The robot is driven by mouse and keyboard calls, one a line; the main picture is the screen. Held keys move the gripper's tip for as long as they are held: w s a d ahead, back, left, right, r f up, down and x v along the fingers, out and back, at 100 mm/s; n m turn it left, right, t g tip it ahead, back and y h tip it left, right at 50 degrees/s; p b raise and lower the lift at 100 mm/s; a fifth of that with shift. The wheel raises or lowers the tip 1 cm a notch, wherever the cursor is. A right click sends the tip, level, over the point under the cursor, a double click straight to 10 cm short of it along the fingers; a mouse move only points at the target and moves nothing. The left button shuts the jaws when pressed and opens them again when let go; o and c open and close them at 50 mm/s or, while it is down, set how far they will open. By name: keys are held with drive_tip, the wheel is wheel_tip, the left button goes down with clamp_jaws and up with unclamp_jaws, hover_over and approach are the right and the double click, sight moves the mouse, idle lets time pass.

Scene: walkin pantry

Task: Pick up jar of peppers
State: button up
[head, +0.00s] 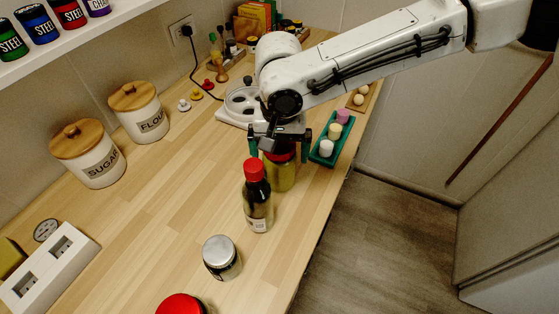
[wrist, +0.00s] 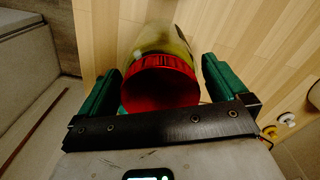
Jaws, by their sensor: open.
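The jar of peppers (head: 281,176) stands upright on the wooden counter, with yellow-green contents and a red lid. In the head view its top is partly hidden by my gripper and the red-capped bottle. My gripper (head: 276,155) is over the jar from above, its green fingers apart. In the wrist view the jar's red lid (wrist: 160,85) lies between the two open fingers of my gripper (wrist: 160,88), with a gap at the right finger; the left finger is very close to the lid. I cannot tell whether that finger touches it.
A dark bottle with a red cap (head: 257,200) stands just in front of the jar. A silver-lidded jar (head: 221,258) and a red lid (head: 183,304) are nearer. A green tray (head: 318,155) is close on the right. The counter (head: 170,200) is clear to the left.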

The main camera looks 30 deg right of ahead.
drive_tip(key=shift+c, duration=0.5)
drive_tip(key=c, duration=1.4)
drive_tip(key=shift+c, duration=0.2)
drive_tip(key=shift+r, duration=0.1)
